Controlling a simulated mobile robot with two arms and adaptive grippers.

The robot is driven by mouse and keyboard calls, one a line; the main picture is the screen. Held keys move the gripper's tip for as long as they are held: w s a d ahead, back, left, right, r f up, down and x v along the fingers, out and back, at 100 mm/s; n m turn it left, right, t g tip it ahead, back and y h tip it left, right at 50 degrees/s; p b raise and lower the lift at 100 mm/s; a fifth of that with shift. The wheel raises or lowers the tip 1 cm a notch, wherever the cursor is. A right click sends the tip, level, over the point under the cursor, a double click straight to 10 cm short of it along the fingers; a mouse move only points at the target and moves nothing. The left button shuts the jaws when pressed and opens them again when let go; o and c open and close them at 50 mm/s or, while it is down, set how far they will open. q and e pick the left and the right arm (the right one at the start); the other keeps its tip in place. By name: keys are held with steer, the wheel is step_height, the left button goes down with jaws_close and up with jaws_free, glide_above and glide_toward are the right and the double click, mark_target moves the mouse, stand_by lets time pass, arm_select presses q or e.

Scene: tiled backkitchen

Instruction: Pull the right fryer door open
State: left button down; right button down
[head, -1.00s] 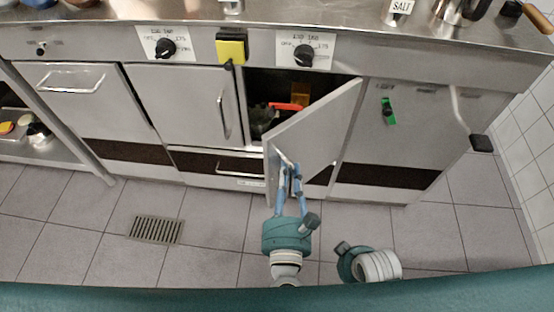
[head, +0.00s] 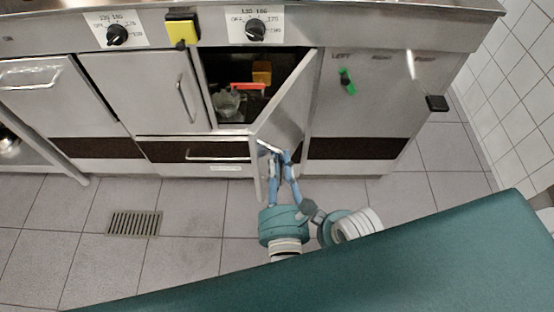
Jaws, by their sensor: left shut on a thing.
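The right fryer door (head: 289,103) is a grey metal panel standing partly open. It is hinged at its right side, and its free edge points out toward me. Its outer face and part of its handle (head: 266,147) show. My left gripper (head: 279,160), with blue fingers, is shut on the handle near the free edge; the fingers hide part of the handle. The open compartment (head: 225,63) behind the door shows an orange box, a red item and a clear container. My right gripper is not in view.
The left fryer door (head: 147,88) is shut, and a drawer (head: 203,151) below is shut. A black-tipped lever (head: 437,103) sticks out at the right. A floor drain (head: 134,223) lies at the left; the tiles there are clear.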

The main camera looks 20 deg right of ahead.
arm_select(q)
steer(key=c, duration=1.7)
jaws_free()
steer(key=shift+s+a, duration=0.1)
steer(key=s, duration=0.2)
steer(key=s+a, duration=0.1)
steer(key=s, duration=0.4)
steer(key=shift+s+a, duration=0.2)
steer(key=shift+a, duration=0.05)
